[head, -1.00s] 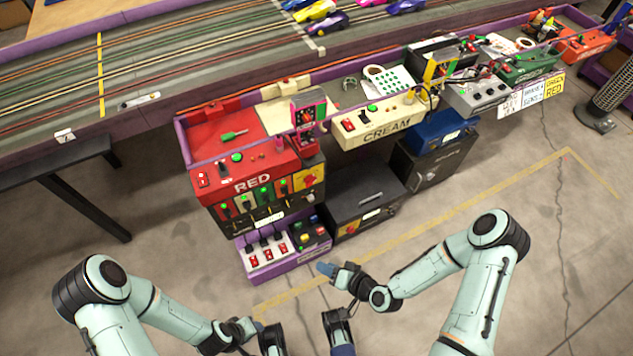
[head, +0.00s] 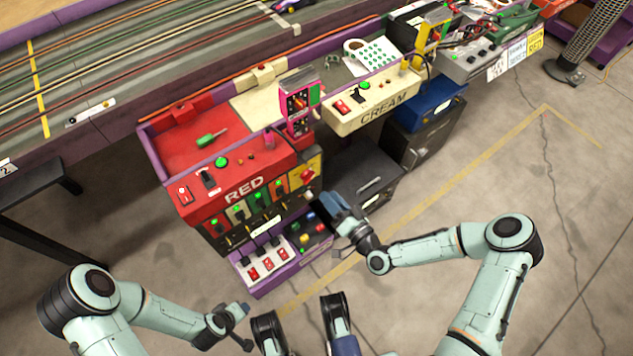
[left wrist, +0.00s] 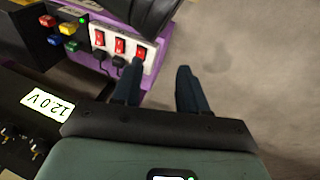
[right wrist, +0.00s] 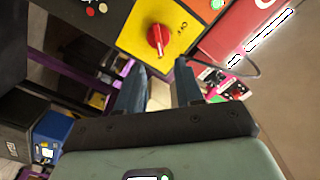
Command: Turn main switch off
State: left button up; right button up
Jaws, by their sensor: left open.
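The main switch looks to be a red rotary knob (head: 308,175) on a yellow panel (head: 305,188) at the right end of the red station's front. My right gripper (head: 333,203) is in front of and slightly below this panel. In the right wrist view its fingers (right wrist: 160,70) are apart, with nothing between them. My left gripper (head: 243,312) is low, in front of the station; its fingers (left wrist: 155,75) are open and empty.
Below the knob is a purple-framed box with red rocker switches (head: 268,267) and coloured buttons (head: 308,230). A dark box (head: 360,170) stands right of the red station, under the cream station (head: 375,107). The floor at right (head: 440,190) is clear.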

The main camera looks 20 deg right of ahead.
aim_at(312, 177)
jog(key=b+x, duration=0.1)
jog(key=x, duration=0.5)
pick_arm(q)
jog(key=shift+s+a+f+g, duration=0.2)
jog(key=shift+s+f, duration=0.2)
jog(key=shift+f, duration=0.25)
jog(key=shift+s+a+f+g, duration=0.15)
jog(key=shift+s+f, duration=0.25)
jog(key=shift+f, duration=0.2)
pick_arm(e)
jog(key=shift+w+a, duration=0.2)
jog(key=shift+w, duration=0.4)
grip_shut()
